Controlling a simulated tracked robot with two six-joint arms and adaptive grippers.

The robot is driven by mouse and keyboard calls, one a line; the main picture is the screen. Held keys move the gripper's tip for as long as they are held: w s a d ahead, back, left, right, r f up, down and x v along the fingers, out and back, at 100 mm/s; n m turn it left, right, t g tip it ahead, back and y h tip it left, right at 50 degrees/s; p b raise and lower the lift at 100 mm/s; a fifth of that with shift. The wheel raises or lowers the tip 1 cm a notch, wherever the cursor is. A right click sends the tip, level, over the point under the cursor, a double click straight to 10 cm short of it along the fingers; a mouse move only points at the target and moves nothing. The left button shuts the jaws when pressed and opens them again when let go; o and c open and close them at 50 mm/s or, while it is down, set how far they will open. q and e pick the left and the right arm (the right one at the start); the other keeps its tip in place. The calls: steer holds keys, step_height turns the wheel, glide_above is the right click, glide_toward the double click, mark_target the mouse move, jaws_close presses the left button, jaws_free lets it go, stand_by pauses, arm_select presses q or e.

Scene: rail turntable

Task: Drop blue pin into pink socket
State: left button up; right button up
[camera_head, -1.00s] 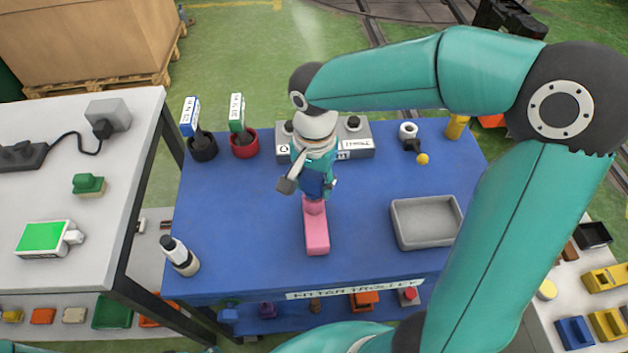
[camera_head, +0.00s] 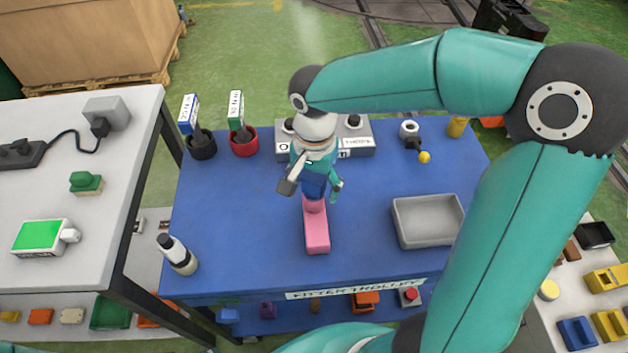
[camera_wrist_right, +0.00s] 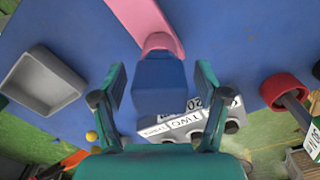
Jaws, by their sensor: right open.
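The blue pin (camera_head: 314,186) is upright at the far, round end of the pink socket (camera_head: 317,235), which lies on the blue trolley top (camera_head: 240,215). How deep its lower end sits is hidden. My right gripper (camera_head: 312,188) is above the socket with a finger on each side of the pin. In the right wrist view the pin's blue block (camera_wrist_right: 160,85) stands between the open fingers, with a gap on both sides. The pink socket (camera_wrist_right: 145,22) shows beyond it. My left gripper is not in view.
A grey tray (camera_head: 402,235) stands right of the socket. A grey labelled box (camera_head: 362,140) and red (camera_head: 244,148) and black (camera_head: 203,152) pots stand behind. A white-and-black bottle (camera_head: 180,258) is at the front left. The blue surface left of the socket is clear.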

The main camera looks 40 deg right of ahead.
step_height(320, 180, up, 12)
steer(key=shift+f, duration=0.1)
stand_by(0.5)
stand_by(0.5)
